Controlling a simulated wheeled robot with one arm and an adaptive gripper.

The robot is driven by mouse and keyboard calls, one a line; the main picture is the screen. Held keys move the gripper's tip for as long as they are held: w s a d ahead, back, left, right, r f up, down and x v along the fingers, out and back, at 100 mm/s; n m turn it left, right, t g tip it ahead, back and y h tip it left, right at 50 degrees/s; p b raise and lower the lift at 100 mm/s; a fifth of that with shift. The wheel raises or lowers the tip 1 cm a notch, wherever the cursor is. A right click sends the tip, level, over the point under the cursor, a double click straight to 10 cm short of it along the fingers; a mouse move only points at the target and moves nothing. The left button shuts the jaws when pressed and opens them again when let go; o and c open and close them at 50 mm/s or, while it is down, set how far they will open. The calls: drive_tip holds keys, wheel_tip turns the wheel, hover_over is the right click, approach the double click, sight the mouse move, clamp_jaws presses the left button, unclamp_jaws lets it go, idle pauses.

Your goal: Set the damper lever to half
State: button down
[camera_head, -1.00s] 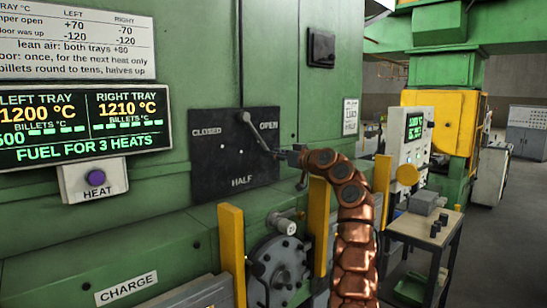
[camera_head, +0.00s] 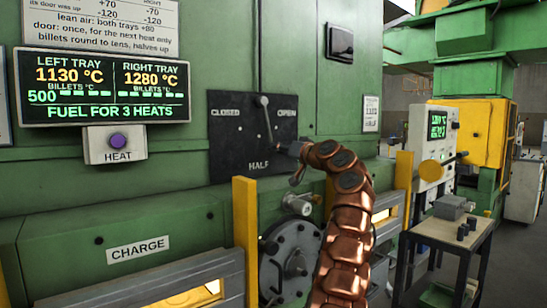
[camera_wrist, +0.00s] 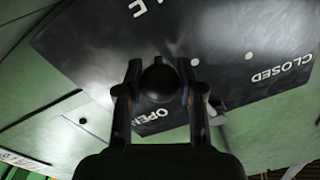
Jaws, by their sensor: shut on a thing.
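The dark damper plate (camera_head: 228,140) on the green furnace wall carries the words CLOSED at left, OPEN at right and HALF at the bottom. The damper lever (camera_head: 268,122) hangs from its pivot near the top of the plate and points steeply down, slightly right, to just right of the HALF mark. My gripper (camera_head: 288,149) is at the lever's lower end, coming in from the right. In the wrist view my gripper (camera_wrist: 160,90) is shut on the lever's dark round knob (camera_wrist: 160,79), which sits between its two fingers. The gripper hides the knob in the head view.
The display (camera_head: 104,88) reads left tray 1130 °C, right tray 1280 °C, fuel for 3 heats. The purple HEAT button (camera_head: 118,141) is below it. Yellow posts (camera_head: 245,238) and a round grey plate (camera_head: 291,262) stand below the damper. A small table (camera_head: 440,232) is at right.

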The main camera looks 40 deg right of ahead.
drive_tip(key=shift+a+f+m+b, duration=0.15)
drive_tip(key=shift+a+m+b, duration=0.25)
drive_tip(key=shift+a+b, duration=0.15)
drive_tip(key=shift+a+f+m+b, duration=0.15)
drive_tip(key=shift+a+m+b, duration=0.25)
drive_tip(key=shift+a, duration=0.1)
drive_tip(key=shift+a+m+b, duration=0.5)
drive_tip(key=shift+a+b, duration=0.05)
drive_tip(key=shift+a, duration=0.1)
drive_tip(key=shift+a+r, duration=0.1)
drive_tip(key=shift+a, duration=0.05)
drive_tip(key=c, duration=0.7)
unclamp_jaws()
drive_tip(key=shift+s, duration=0.1)
drive_tip(key=s, duration=0.2)
drive_tip(key=shift+s, duration=0.35)
drive_tip(key=s, duration=0.9)
drive_tip(key=shift+d, duration=0.2)
